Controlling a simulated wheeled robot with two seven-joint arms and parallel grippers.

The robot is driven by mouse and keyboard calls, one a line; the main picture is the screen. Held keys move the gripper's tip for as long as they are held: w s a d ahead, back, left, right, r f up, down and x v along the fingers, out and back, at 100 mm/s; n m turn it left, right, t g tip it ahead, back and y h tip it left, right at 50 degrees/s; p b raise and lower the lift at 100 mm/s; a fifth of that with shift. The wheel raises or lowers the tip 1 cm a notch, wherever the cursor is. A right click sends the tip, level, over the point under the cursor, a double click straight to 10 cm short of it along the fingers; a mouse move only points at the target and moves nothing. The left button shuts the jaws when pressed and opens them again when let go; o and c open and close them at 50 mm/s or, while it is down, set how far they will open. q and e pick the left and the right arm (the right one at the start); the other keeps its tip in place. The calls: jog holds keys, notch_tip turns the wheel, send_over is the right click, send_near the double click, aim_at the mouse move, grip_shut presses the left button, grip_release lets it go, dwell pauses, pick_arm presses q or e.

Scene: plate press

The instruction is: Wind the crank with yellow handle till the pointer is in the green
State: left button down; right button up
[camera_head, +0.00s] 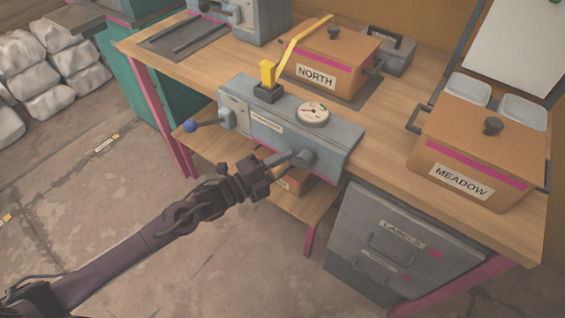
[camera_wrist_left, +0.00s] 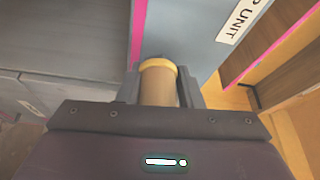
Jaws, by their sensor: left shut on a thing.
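The press unit (camera_head: 275,128) is a grey-blue box at the front edge of the bench. A crank (camera_head: 306,158) sticks out of its front face at the right, and its arm points left toward my left gripper (camera_head: 264,172). My left gripper is shut on the crank's yellow handle (camera_wrist_left: 158,82), which stands between the fingers in the left wrist view; the fingers hide it in the head view. A round white gauge (camera_head: 313,113) sits on top of the unit. Its pointer is too small to read surely against the coloured marks. My right gripper is not in view.
A second crank with a blue knob (camera_head: 190,126) is on the unit's left. A yellow lever (camera_head: 267,73) rises from its top. Boxes marked NORTH (camera_head: 335,50) and MEADOW (camera_head: 475,155) stand on the bench. A grey drawer cabinet (camera_head: 400,235) is below right.

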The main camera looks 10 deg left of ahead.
pick_arm(q)
jog(key=shift+s+d+f, duration=0.1)
jog(key=shift+s+f, duration=0.2)
jog(key=shift+f, duration=0.35)
jog(key=c, duration=1.3)
grip_release()
jog(key=shift+o, duration=1)
jog(key=shift+w+r, duration=0.1)
jog(key=shift+r, duration=0.15)
jog(key=v, duration=0.7)
jog(key=shift+s+a, duration=0.25)
jog(key=shift+a, duration=0.05)
jog(key=shift+c, duration=0.4)
